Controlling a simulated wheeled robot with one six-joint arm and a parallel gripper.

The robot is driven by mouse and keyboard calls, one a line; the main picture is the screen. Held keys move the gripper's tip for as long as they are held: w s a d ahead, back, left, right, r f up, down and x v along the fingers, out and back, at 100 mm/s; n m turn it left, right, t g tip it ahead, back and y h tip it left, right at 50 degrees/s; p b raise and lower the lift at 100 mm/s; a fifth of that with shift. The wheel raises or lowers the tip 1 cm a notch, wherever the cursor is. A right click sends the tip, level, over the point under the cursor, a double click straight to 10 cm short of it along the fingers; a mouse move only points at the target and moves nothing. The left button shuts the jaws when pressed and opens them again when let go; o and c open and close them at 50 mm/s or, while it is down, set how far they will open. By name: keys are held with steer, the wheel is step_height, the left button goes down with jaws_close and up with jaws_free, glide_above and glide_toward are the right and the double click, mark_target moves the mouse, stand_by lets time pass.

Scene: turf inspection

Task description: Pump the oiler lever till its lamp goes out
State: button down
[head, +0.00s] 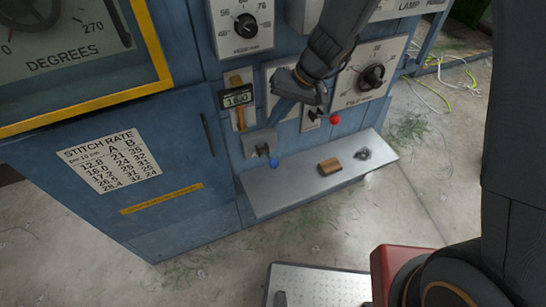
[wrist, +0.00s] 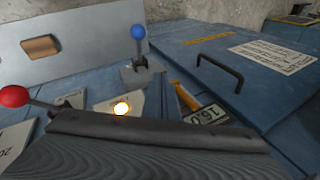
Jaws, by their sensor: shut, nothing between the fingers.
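Two levers stand on the blue machine's front: one with a blue ball knob (head: 273,163) and one with a red ball knob (head: 335,119). I cannot tell from a label which is the oiler's. In the wrist view the blue knob (wrist: 138,32) stands on its bracket, and the red knob (wrist: 14,96) is at the left edge. A lamp (wrist: 122,108) glows orange-white on a pale plate between them; in the head view my arm hides it. My gripper (head: 297,88) is shut and empty, in front of the panel above both levers. It appears apart from both knobs.
A grey metal shelf (head: 300,190) juts out below the levers, with a brown block (head: 329,167) and a small dark object (head: 363,153) on it.

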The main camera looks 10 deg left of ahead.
steer(key=shift+w+a+f, duration=0.1)
steer(key=shift+a+f, duration=0.05)
steer(key=shift+a, duration=0.35)
steer(key=shift+w+a+f, duration=0.1)
steer(key=shift+a, duration=0.35)
steer(key=b, duration=0.4)
glide_above(269, 157)
steer(key=d, duration=0.1)
step_height(269, 157, down, 6)
steer(key=f+b, duration=0.1)
steer(key=s+f+b, duration=0.1)
steer(key=b, duration=0.1)
steer(key=shift+s+d, duration=0.1)
steer(key=shift+d, duration=0.3)
